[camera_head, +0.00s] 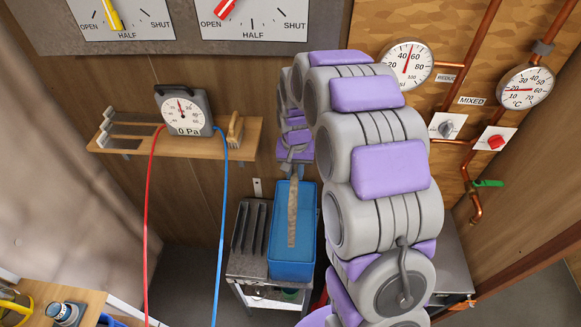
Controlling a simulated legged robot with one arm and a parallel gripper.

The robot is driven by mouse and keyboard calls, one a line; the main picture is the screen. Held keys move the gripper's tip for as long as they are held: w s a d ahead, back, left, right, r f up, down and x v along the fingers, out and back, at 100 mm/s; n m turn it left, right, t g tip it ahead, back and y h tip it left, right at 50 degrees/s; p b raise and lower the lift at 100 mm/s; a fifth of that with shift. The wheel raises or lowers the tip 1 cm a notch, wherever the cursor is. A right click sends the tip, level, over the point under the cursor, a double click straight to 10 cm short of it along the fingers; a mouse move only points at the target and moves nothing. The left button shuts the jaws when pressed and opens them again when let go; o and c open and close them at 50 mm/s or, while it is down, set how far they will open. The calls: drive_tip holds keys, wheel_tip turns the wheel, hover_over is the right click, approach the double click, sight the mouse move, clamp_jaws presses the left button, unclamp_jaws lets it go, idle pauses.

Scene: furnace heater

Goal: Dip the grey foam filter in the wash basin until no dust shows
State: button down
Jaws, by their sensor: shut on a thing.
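My gripper (296,163) is shut on the foam filter (293,212), which hangs below it and shows as a narrow strip. The visible face of the filter is brownish and speckled, as if dusty. The wash basin (292,271) is a blue tub on a metal stand. The filter is over or inside the basin's opening; I cannot tell how deep its lower end is, or whether it touches water. My fingertips are small and partly hidden by the arm.
A grey slotted rack (248,228) stands left of the basin. A wooden shelf (120,140) carries a gauge (184,112) reading 0 Pa, with red and blue hoses hanging down. Copper pipes (466,150) and dials are on the right wall. A lever panel (185,38) is above.

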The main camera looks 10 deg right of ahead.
drive_tip(key=shift+d+f+b, duration=0.15)
drive_tip(key=shift+f+b, duration=2.15)
drive_tip(key=shift+f, duration=6.5)
drive_tip(key=shift+a+f+b, duration=0.2)
drive_tip(key=shift+f+b, duration=0.35)
drive_tip(key=shift+f, duration=1.65)
drive_tip(key=shift+d+f, duration=0.1)
drive_tip(key=shift+f, duration=0.6)
drive_tip(key=shift+r, duration=0.15)
drive_tip(key=shift+r+p, duration=0.4)
drive_tip(key=shift+r, duration=2.3)
